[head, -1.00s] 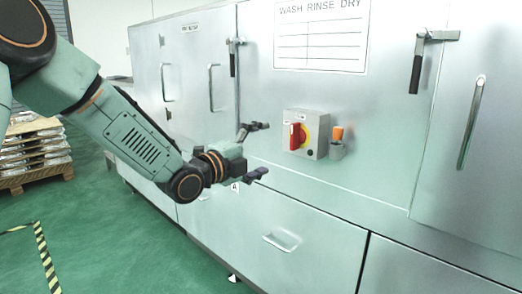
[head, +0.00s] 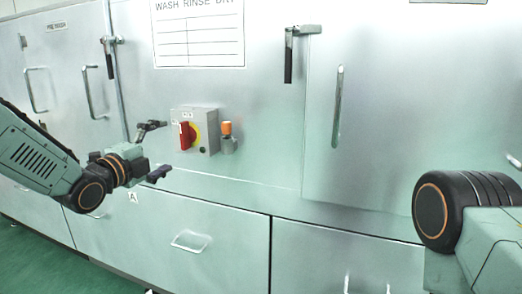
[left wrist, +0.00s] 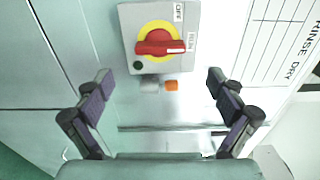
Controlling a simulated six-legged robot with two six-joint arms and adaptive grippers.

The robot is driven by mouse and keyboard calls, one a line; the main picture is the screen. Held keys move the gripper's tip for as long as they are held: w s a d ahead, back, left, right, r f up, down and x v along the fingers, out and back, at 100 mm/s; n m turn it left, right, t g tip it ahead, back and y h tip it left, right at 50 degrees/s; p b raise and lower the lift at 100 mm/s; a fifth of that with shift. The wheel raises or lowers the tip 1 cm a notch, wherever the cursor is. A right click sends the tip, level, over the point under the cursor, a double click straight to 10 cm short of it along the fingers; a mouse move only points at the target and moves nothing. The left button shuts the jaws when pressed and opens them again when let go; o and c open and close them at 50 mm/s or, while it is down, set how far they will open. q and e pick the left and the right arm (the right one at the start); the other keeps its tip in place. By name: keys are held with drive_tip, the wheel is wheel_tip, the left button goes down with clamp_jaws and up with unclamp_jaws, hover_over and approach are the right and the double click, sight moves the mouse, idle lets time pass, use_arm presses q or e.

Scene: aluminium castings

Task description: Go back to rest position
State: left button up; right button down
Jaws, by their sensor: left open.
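My left gripper (head: 154,150) is open and empty in the head view, in front of the steel machine and to the left of the grey switch box (head: 194,131). The box carries a red rotary knob (head: 185,135) on a yellow disc. In the left wrist view the open fingers (left wrist: 160,105) stand apart at either side below the box, and the red knob (left wrist: 161,45) lies beyond them with clear space between. Part of my right arm (head: 440,212) shows at the right of the head view; its gripper is not in view.
The steel machine (head: 260,100) fills the background, with door handles (head: 338,105), latch levers (head: 288,60) and a drawer handle (head: 190,241) on its front. An orange-topped fitting (head: 227,138) stands beside the switch box. Green floor (head: 30,265) shows at lower left.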

sight(181, 136)
use_arm(q)
drive_tip(key=x, duration=0.7)
drive_tip(key=shift+w+d, duration=0.1)
drive_tip(key=shift+w, duration=0.1)
drive_tip(key=v, duration=1.2)
drive_tip(key=x, duration=1.2)
drive_tip(key=shift+f, duration=0.1)
drive_tip(key=n+p, duration=0.1)
drive_tip(key=n, duration=0.2)
drive_tip(key=shift+r+p, duration=0.2)
drive_tip(key=shift+p, duration=0.15)
drive_tip(key=n+p, duration=0.1)
drive_tip(key=n, duration=0.4)
drive_tip(key=n+p, duration=0.1)
drive_tip(key=n, duration=0.3)
drive_tip(key=shift+n, duration=0.3)
drive_tip(key=n, duration=0.4)
drive_tip(key=shift+a+n, duration=0.25)
drive_tip(key=shift+n, duration=0.05)
